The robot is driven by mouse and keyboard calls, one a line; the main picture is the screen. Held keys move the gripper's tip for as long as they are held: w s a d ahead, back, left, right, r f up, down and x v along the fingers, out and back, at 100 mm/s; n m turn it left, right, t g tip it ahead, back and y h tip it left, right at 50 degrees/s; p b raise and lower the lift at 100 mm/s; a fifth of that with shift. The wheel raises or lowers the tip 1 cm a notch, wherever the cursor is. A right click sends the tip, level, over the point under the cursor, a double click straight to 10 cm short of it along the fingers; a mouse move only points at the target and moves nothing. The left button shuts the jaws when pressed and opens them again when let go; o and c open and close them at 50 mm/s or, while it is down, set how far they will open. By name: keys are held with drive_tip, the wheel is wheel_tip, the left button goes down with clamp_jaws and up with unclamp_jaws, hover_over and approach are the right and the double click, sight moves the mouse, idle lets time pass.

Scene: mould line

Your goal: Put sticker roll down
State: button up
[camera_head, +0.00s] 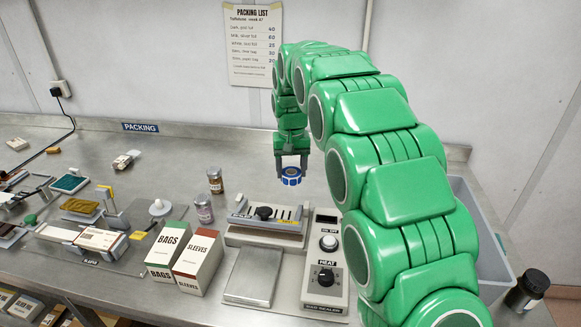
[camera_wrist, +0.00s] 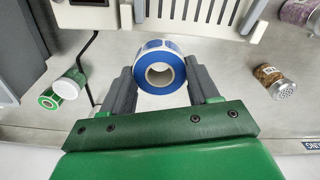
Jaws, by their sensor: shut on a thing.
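The sticker roll (camera_head: 291,178) is blue with a pale brown core. My gripper (camera_head: 291,170) is shut on it, with a finger on either side. In the head view the roll shows in front of the bare metal bench behind the bag sealer; I cannot tell whether it touches the bench. In the wrist view the blue roll (camera_wrist: 159,70) sits between my grey fingertips (camera_wrist: 160,80), its core hole facing the camera.
The bag sealer (camera_head: 325,277) stands just in front of the roll. Two small jars (camera_head: 215,181) stand to its left, with BAGS and SLEEVES boxes (camera_head: 197,262) nearer. A green roll (camera_wrist: 50,99) lies left in the wrist view. A grey bin (camera_head: 483,215) is at right.

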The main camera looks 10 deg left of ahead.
drive_tip(key=shift+s+d+r, duration=0.1)
drive_tip(key=shift+s+d, duration=0.05)
drive_tip(key=shift+s, duration=0.05)
drive_tip(key=s+d+r, duration=0.2)
drive_tip(key=s+d, duration=0.1)
drive_tip(key=d, duration=0.8)
drive_tip(key=s+d+r, duration=0.1)
drive_tip(key=s+d, duration=0.2)
drive_tip(key=d, duration=0.9)
drive_tip(key=s+d, duration=1.4)
drive_tip(key=d, duration=0.1)
drive_tip(key=shift+n, duration=0.3)
drive_tip(key=w+d+f, duration=0.1)
drive_tip(key=w+f, duration=0.1)
drive_tip(key=w, duration=0.2)
drive_tip(key=w+f, duration=0.3)
drive_tip(key=w+d+f, duration=0.1)
drive_tip(key=w+f, duration=0.1)
drive_tip(key=w, duration=0.2)
drive_tip(key=shift+w+d+f, duration=0.2)
drive_tip(key=shift+w+d, duration=0.1)
drive_tip(key=shift+w+d+f, duration=0.1)
drive_tip(key=shift+w+f, duration=0.35)
drive_tip(key=shift+f, duration=0.1)
drive_tip(key=shift+w+f, duration=0.2)
drive_tip(key=shift+f, duration=0.05)
drive_tip(key=shift+w+d+f, duration=0.1)
drive_tip(key=shift+f, duration=1.5)
